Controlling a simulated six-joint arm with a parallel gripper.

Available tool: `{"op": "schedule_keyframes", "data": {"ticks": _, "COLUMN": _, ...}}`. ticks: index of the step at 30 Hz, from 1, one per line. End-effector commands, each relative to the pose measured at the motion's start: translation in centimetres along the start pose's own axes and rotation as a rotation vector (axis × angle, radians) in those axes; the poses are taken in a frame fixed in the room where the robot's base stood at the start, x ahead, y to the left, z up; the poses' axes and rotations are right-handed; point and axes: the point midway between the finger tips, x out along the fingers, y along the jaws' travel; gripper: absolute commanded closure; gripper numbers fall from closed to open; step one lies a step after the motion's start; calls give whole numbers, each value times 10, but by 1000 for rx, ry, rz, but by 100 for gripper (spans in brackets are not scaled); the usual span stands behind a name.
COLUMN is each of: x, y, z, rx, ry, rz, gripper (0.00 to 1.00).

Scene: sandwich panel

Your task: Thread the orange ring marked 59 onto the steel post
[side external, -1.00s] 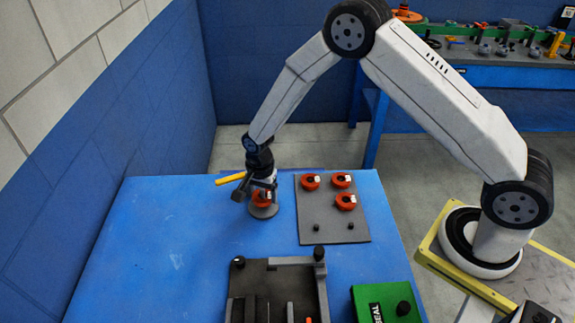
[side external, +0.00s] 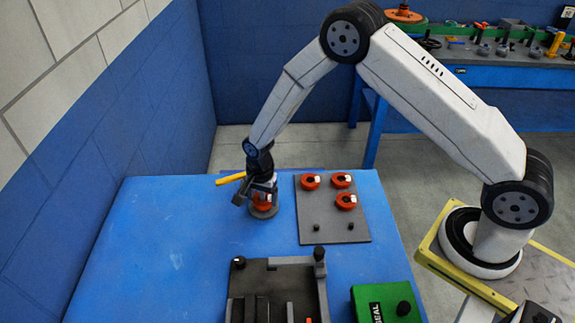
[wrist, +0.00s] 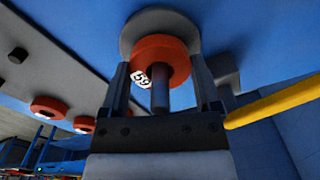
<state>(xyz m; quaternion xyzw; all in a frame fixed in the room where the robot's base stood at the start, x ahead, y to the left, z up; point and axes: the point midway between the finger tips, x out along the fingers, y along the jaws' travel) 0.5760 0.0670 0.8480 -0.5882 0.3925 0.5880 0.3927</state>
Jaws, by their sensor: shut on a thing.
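The orange ring marked 59 (wrist: 173,57) is between the fingers of my gripper (wrist: 160,78), which is shut on it. In the wrist view the steel post (wrist: 160,94) passes through the ring's hole, its free end toward my palm. The ring is around the post, close to the round grey base (wrist: 131,31); whether they touch I cannot tell. In the side view my gripper (side external: 262,194) is low over the blue table, with the ring (side external: 262,203) just above the base (side external: 264,212). Most of the post is hidden there.
A grey plate (side external: 318,222) to the right holds several other orange rings (side external: 346,202) and dark pegs. A dark fixture (side external: 283,266) and a green block (side external: 370,297) stand nearer the front. A yellow bar (side external: 230,178) is beside my gripper. The table's left part is clear.

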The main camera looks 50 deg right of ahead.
Motion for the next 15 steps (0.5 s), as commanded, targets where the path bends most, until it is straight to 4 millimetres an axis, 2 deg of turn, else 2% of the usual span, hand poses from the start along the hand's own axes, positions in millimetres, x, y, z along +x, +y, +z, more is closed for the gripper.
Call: {"op": "schedule_keyframes", "data": {"ticks": 15, "x": 5, "y": 0, "z": 0, "rx": 0, "ry": 0, "rz": 0, "gripper": 78}}
